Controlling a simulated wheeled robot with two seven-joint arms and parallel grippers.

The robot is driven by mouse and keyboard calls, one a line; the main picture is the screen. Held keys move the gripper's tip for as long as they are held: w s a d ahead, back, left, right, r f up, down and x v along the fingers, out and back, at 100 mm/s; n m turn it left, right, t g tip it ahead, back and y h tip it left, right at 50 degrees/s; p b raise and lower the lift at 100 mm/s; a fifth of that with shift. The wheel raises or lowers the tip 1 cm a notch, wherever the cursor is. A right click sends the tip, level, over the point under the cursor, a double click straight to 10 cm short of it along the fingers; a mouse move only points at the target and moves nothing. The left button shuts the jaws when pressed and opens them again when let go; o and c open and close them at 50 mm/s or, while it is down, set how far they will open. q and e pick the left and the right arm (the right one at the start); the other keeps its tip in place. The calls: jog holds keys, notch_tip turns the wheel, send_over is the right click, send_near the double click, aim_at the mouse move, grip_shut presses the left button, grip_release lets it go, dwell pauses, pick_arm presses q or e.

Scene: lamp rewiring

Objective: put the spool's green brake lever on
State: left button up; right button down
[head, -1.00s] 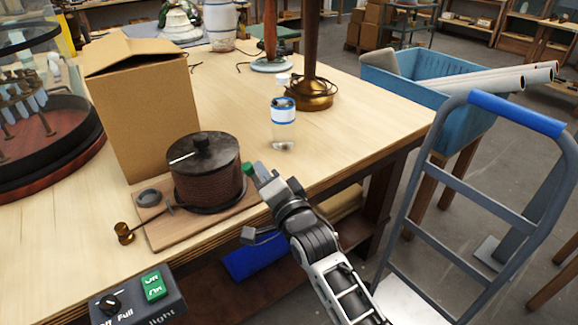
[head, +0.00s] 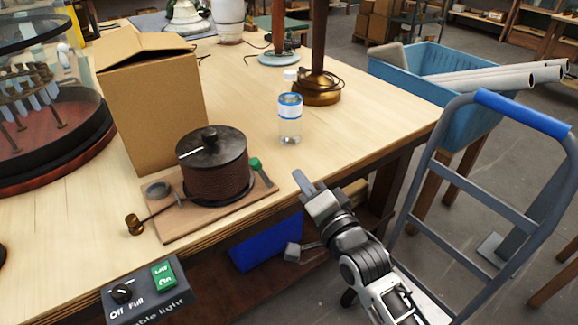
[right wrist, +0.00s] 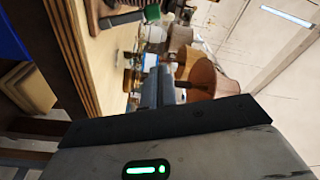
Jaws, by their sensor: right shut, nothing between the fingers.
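The spool (head: 218,180) is a dark drum wound with brown wire, standing on a wooden base board (head: 172,228) near the table's front edge. Its green brake lever tip (head: 255,164) shows at the drum's right side. The green tip also shows at the top of the right wrist view (right wrist: 152,13), at the end of a dark bar. Whether the lever presses on the spool I cannot tell. My right gripper (head: 302,181) is shut and empty, to the right of the lever and apart from it, by the table's edge. My left gripper is out of view.
A cardboard box (head: 155,105) stands behind the spool. A blue-labelled bottle (head: 290,120) and a brass lamp base (head: 317,91) stand farther back. A brass-ended rod (head: 134,225) sticks out left. A hand truck (head: 450,190) is at the right.

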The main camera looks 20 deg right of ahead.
jog(key=shift+s+d+f, duration=0.1)
jog(key=shift+s+d, duration=0.05)
jog(key=shift+s, duration=0.75)
jog(key=shift+s+d, duration=0.15)
jog(key=shift+s, duration=0.7)
jog(key=s+a+f+n+g, duration=0.1)
jog(key=s+f+n+g, duration=0.3)
jog(key=s+f+n, duration=0.3)
jog(key=s+a+f+n+g, duration=0.2)
jog(key=s+f+n+g, duration=0.2)
jog(key=f, duration=0.9)
jog(key=s+n, duration=0.3)
jog(key=s, duration=0.1)
jog(key=shift+a+f, duration=0.2)
jog(key=shift+a, duration=0.1)
